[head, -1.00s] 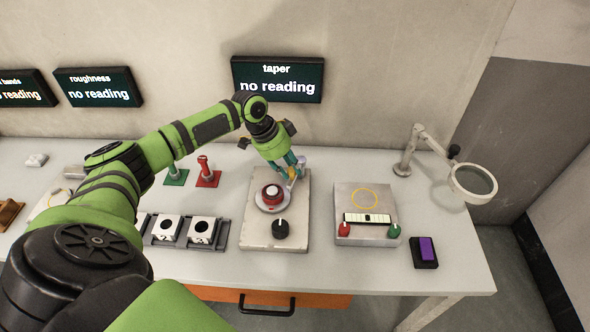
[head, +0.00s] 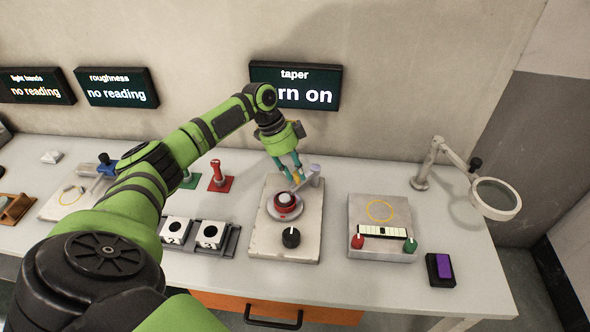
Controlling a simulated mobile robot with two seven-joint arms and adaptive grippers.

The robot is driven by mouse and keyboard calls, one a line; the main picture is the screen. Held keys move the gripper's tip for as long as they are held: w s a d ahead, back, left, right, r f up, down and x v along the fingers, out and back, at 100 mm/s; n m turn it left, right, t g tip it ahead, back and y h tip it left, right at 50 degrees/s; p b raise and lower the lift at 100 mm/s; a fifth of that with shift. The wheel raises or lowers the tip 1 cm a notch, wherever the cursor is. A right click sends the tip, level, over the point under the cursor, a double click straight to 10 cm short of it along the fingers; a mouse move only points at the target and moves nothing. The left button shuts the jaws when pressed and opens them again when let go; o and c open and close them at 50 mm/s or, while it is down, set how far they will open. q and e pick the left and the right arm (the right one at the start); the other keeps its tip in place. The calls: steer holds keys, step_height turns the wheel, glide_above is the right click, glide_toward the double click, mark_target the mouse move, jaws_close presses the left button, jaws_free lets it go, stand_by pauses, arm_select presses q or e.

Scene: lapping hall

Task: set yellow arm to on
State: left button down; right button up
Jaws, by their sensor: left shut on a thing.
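My left gripper (head: 292,174) has teal fingers and reaches down over a grey plate (head: 272,241) with a round red-and-grey disc (head: 286,204) and a black knob (head: 291,237) on it. Its fingertips are shut at a small arm beside a pale post (head: 316,174), behind the disc. A little yellow (head: 297,176) shows between the fingers. The fingers hide most of the arm, so its exact angle is unclear. My right gripper is not in view.
The taper screen (head: 295,85) is partly hidden by my arm and reads "...rn on". A grey block (head: 362,211) with red and green knobs, a purple switch (head: 442,266) and a magnifier (head: 495,197) stand to the right. Two white square blocks (head: 176,230) sit left of the plate.

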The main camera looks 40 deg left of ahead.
arm_select(q)
steer(key=shift+w+r, duration=0.1)
steer(key=c, duration=1)
jaws_free()
steer(key=shift+a, duration=0.1)
steer(key=v, duration=1.2)
